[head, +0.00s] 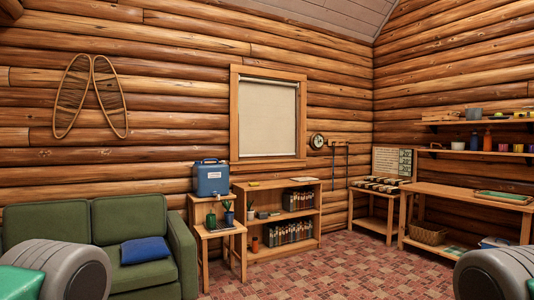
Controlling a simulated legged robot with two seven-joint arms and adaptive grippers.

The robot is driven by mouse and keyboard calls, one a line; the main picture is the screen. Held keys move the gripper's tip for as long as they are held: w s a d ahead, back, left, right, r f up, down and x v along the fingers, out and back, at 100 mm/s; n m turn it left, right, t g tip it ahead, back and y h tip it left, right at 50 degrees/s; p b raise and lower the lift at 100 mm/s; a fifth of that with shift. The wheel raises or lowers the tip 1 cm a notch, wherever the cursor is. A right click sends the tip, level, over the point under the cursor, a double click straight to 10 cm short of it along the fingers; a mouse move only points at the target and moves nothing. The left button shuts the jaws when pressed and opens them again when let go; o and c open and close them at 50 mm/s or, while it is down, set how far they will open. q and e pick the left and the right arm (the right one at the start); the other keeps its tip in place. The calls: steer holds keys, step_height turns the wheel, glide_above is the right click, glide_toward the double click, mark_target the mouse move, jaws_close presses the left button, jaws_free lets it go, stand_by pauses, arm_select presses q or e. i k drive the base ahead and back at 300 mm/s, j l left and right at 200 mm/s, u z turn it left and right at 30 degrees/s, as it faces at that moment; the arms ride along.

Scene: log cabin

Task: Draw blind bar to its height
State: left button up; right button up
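A cream roller blind (267,118) hangs in a wooden window frame (234,120) on the log wall, in the middle of the head view. Its fabric covers almost the whole opening, from the top roller down to close above the sill. The bar along its lower edge is too small to make out clearly. Neither of my grippers is in view. Only grey and green parts of my own body show in the two bottom corners, far from the blind.
A low bookshelf (283,188) stands below the window. A side table (206,234) with a blue water container (211,178) stands left of it. A green sofa (115,220) is at left, a workbench (465,191) at right. The patterned floor (335,270) in front is clear.

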mark_target(246, 149)
steer(key=i+j+u, duration=0.35)
steer(key=i, duration=0.4)
steer(key=i+u, duration=0.4)
steer(key=i, duration=0.35)
steer(key=i+l+z, duration=0.15)
steer(key=i+z, duration=0.15)
steer(key=i, duration=0.2)
steer(key=i+z, duration=0.3)
steer(key=i, duration=0.25)
steer(key=i+j+z, duration=0.1)
steer(key=i+z, duration=0.15)
steer(key=i, duration=0.25)
steer(key=i+j+z, duration=0.3)
steer(key=i, duration=0.25)
steer(key=i+l+z, duration=0.35)
steer(key=i, duration=0.8)
steer(key=i+j+z, duration=0.2)
steer(key=i+z, duration=0.15)
steer(key=i, duration=0.75)
